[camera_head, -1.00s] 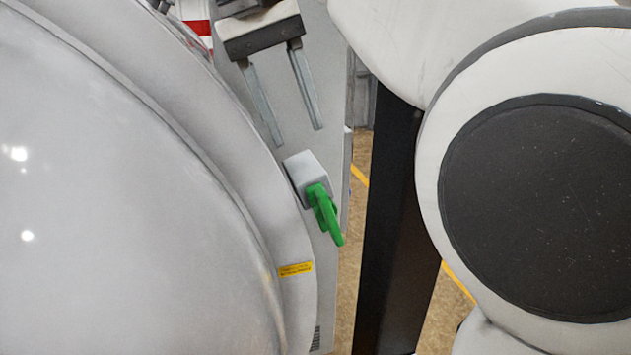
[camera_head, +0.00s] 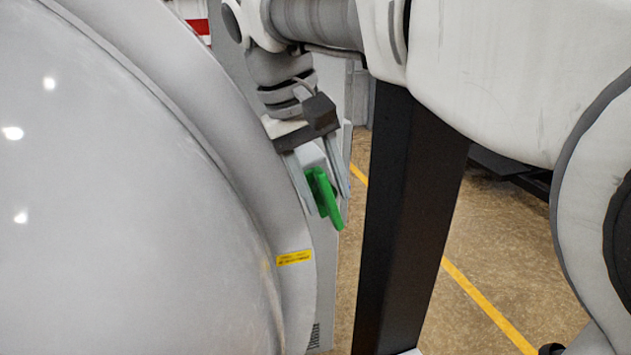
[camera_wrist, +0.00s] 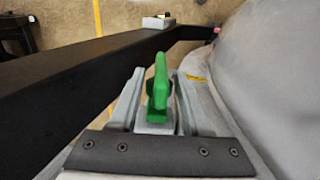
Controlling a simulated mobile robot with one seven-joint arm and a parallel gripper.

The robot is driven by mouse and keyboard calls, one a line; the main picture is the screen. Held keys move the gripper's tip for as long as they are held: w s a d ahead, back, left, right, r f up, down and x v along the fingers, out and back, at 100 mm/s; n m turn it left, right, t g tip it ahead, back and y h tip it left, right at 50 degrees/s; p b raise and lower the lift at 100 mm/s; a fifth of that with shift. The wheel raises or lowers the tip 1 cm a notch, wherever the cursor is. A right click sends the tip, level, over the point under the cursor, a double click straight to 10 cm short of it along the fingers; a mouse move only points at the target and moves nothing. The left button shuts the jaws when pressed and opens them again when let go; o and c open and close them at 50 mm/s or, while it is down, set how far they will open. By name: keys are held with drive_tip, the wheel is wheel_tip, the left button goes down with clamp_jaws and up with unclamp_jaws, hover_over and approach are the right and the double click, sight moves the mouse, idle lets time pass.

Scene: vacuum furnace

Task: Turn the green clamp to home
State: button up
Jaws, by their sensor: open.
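The green clamp (camera_head: 324,194) is a small handle on a light grey block (camera_head: 312,157) at the edge of the large grey furnace door. In the head view it points downward, tilted slightly to the right. My gripper (camera_head: 329,206) is open, with its two long fingers on either side of the clamp. In the wrist view the clamp (camera_wrist: 159,82) stands between the spread fingers of my gripper (camera_wrist: 155,82). I see gaps on both sides of it there, so the fingers do not grip it.
The domed furnace door (camera_head: 130,200) fills the left, with a yellow label (camera_head: 294,257) below the clamp. A black upright post (camera_head: 410,220) stands close to the right of the clamp. Floor with yellow lines (camera_head: 485,305) shows beyond.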

sight(331, 207)
drive_tip(key=shift+x, duration=1.65)
clamp_jaws()
